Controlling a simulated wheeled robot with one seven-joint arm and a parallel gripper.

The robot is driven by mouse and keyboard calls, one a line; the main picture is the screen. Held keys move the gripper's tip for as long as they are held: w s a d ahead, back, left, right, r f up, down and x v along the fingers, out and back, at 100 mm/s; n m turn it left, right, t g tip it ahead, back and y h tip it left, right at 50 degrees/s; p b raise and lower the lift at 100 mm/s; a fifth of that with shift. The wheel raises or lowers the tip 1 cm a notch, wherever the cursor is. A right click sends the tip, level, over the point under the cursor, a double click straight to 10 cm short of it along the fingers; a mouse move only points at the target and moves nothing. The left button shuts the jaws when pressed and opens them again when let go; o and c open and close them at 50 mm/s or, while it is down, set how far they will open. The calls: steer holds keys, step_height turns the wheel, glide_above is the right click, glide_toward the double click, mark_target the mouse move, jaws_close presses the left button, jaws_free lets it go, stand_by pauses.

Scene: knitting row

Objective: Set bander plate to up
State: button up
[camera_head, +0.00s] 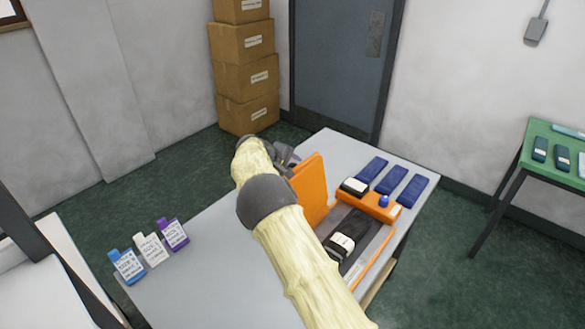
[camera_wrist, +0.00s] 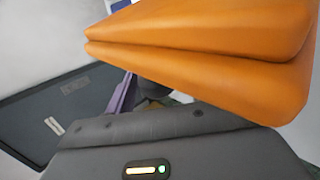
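The orange bander plate (camera_head: 311,190) stands steeply raised at the left side of the orange bander (camera_head: 378,204) on the grey table. In the wrist view the orange plate (camera_wrist: 205,45) fills the upper right, close to my gripper. My gripper (camera_head: 286,156) is at the plate's far left side, near its upper edge. My arm hides part of the plate's lower left and of the bander. The fingertips are not clear in either view, so I cannot tell whether they touch the plate or are open.
Several blue folded pieces (camera_head: 389,178) lie behind. Labelled blue, white and purple packs (camera_head: 150,248) stand at left. A green table (camera_head: 553,142) is at right.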

steer(key=shift+s+a+r, duration=0.3)
steer(key=shift+s+r, duration=0.15)
steer(key=shift+r, duration=0.05)
steer(key=b+v, duration=0.3)
steer(key=v, duration=1.2)
steer(key=shift+a+r+b, duration=0.2)
steer(key=shift+r+b, duration=0.1)
steer(key=shift+s+a, duration=0.1)
steer(key=shift+s, duration=0.05)
